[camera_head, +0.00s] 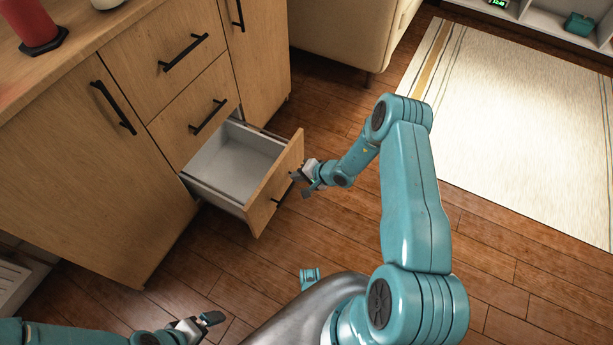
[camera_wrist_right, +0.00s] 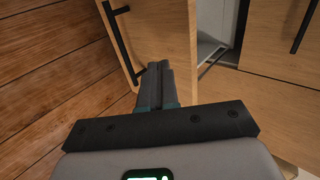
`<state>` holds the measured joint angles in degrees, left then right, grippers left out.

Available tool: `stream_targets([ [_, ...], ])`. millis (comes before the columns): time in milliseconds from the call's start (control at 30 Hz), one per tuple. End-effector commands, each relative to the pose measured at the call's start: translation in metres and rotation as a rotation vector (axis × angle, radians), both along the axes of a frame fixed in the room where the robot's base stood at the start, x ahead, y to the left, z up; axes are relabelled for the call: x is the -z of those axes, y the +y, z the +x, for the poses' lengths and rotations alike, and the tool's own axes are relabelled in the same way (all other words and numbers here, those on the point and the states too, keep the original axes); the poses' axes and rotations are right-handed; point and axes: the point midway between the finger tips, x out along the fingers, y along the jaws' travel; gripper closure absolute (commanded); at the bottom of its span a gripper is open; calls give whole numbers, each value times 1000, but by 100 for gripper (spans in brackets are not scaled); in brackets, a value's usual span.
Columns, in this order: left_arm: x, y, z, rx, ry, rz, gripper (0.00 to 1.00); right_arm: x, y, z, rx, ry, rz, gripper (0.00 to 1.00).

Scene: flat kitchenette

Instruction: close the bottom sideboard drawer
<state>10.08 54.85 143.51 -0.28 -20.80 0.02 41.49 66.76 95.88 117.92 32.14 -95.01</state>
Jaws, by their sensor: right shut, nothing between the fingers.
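The bottom sideboard drawer (camera_head: 272,189) is pulled out from the wooden sideboard (camera_head: 90,180), and its grey inside looks empty. Its black handle (camera_head: 283,192) is on the outer face. My right gripper (camera_head: 301,181) is shut and empty at the outer face of the drawer front, near the handle. In the right wrist view, its closed fingers (camera_wrist_right: 158,72) point at the drawer front (camera_wrist_right: 165,35) beside the handle (camera_wrist_right: 120,45); I cannot tell whether they touch it. My left gripper (camera_head: 205,322) is low at the bottom left, away from the drawer; its opening is unclear.
Two drawers above are shut, with an upper handle (camera_head: 184,52) and a middle handle (camera_head: 208,117). A red object (camera_head: 32,22) stands on the sideboard top. A pale rug (camera_head: 520,120) lies at right. Wooden floor around the drawer is clear.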

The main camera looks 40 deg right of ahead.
Motion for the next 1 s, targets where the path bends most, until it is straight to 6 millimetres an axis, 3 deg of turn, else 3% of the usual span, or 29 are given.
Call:
stream_targets([
  [33, 9, 0, 0, 0, 0, 0, 0, 12, 4, 8, -4, -2, -1, 100],
  [100, 12, 0, 0, 0, 0, 0, 0, 17, 8, 18, -4, -2, -1, 100],
  [400, 20, 0, 0, 0, 0, 0, 0, 13, 19, 50, -6, -2, -1, 100],
  [1000, 20, 0, 0, 0, 0, 0, 0, 12, 20, 52, -4, 0, 0, 100],
])
